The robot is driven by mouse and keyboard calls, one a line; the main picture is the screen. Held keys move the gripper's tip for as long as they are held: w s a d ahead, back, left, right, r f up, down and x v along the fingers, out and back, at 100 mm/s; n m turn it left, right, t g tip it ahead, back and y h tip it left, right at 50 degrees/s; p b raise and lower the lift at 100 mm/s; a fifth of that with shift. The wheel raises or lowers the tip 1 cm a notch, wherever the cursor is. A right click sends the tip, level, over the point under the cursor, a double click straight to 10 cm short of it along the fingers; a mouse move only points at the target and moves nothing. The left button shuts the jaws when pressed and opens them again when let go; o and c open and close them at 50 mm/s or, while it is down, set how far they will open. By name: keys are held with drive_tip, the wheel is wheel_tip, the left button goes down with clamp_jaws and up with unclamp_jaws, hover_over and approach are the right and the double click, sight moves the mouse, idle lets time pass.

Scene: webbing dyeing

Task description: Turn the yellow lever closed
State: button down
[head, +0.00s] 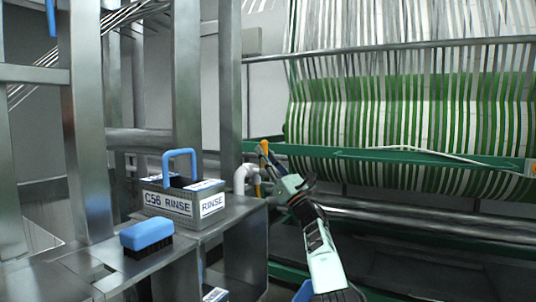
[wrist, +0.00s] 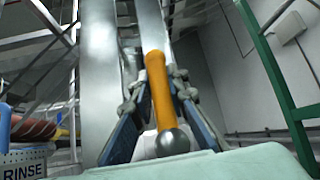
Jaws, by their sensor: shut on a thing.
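The yellow lever (wrist: 160,95) stands upright between my fingers in the wrist view, with a rounded grey end nearest the camera. In the head view its orange-yellow top (head: 264,147) shows just past my gripper (head: 270,167), beside a white pipe elbow (head: 243,178). In the wrist view my gripper (wrist: 157,105) has one finger on each side of the lever and is shut on it. The lever's far end and the valve body are mostly hidden.
A grey "C56 RINSE" box (head: 168,204) with a blue handle and a blue brush (head: 147,236) stand on the metal bench at left. A green rail (head: 400,156) and striped webbing rolls (head: 400,115) lie behind and right. Metal posts rise close behind the lever.

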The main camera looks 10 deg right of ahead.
idle(0.4)
drive_tip(key=c, duration=1.8)
unclamp_jaws()
drive_tip(key=shift+s, duration=0.15)
drive_tip(key=shift+c, duration=0.2)
drive_tip(key=shift+f, duration=0.1)
drive_tip(key=shift+s+d+f, duration=0.1)
drive_tip(key=shift+d+f, duration=0.15)
drive_tip(key=v, duration=1.1)
